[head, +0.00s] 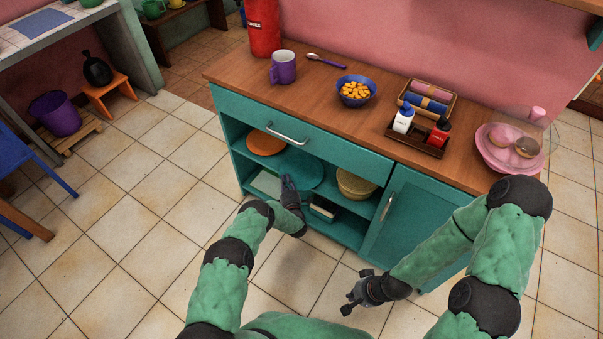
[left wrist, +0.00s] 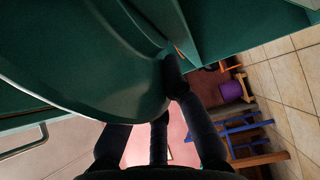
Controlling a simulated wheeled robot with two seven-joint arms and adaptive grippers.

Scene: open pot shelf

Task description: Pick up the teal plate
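The teal plate (head: 307,171) is in the open compartment of the teal cabinet, below the drawer. In the left wrist view the plate (left wrist: 90,65) is large and close, with its curved rim between my fingers. My left gripper (head: 287,184) is at the plate's near left edge in the head view. One dark finger of the left gripper (left wrist: 170,75) lies against the rim, and the other passes behind the plate, its tip hidden. The fingers look closed on the rim. My right gripper (head: 352,299) hangs empty over the floor in front of the cabinet; its finger gap is unclear.
An orange plate (head: 265,142) is left of the teal plate, and a tan bowl (head: 354,184) is right of it. The drawer handle (head: 287,134) juts out above. The cabinet's wooden top (head: 330,88) bears a mug, bowl and bottles.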

